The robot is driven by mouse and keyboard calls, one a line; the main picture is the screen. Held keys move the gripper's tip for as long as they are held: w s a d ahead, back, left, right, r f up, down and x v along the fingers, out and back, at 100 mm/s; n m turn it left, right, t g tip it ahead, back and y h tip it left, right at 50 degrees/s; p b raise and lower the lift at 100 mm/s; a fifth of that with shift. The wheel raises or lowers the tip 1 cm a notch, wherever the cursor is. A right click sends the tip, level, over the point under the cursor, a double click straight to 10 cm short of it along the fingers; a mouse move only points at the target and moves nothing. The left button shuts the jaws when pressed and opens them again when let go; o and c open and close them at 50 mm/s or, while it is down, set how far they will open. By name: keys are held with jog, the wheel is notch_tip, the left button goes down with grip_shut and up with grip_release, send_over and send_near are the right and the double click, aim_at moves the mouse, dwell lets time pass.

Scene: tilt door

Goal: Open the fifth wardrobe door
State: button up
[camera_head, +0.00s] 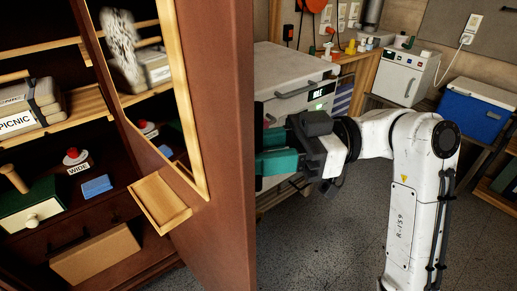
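A brown wardrobe door (222,150) stands swung out from the wardrobe (120,205). The face I see has a light wooden-framed mirror and a small wooden tray (160,201). The door's free edge runs down the middle of the camera_head view. My gripper (262,152), with teal fingers, is at the right of this edge, about mid-height. The fingertips are cut off from view at the door's edge, so I cannot tell whether they touch the door or how far apart they are. No handle shows on the visible face.
Inside the wardrobe are a basket marked PICNIC (28,112), a red-topped item marked WIDE (77,161), a blue block (96,186) and a green box (32,207). A white cabinet (290,75) and a blue cooler (478,108) stand behind. Grey floor (330,240) is clear.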

jog(key=w+d, duration=0.1)
jog(key=d, duration=0.9)
jog(key=shift+w+d, duration=0.35)
jog(key=shift+w, duration=0.05)
notch_tip(320, 180, down, 19)
jog(key=a+m+t+h, duration=0.1)
jog(key=m+t+h, duration=0.3)
jog(key=m, duration=0.5)
jog(key=s+d+f+m+t+h, duration=0.1)
jog(key=s+d+f+m+h, duration=0.15)
jog(key=f, duration=0.45)
jog(key=s+d+f+m+t+h, duration=0.1)
jog(key=s+f+m+h, duration=0.2)
jog(key=f, duration=0.4)
jog(key=s+d+f+m+g+h, duration=0.1)
jog(key=s+d+f+m+h, duration=0.35)
jog(key=s, duration=0.65)
jog(key=s+d+f+m+g+h, duration=0.1)
jog(key=s+d+f+h, duration=0.35)
jog(key=s+d, duration=0.45)
notch_tip(320, 180, up, 12)
jog(key=a+p, duration=0.1)
jog(key=p, duration=1.1)
jog(key=shift+s+a, duration=0.25)
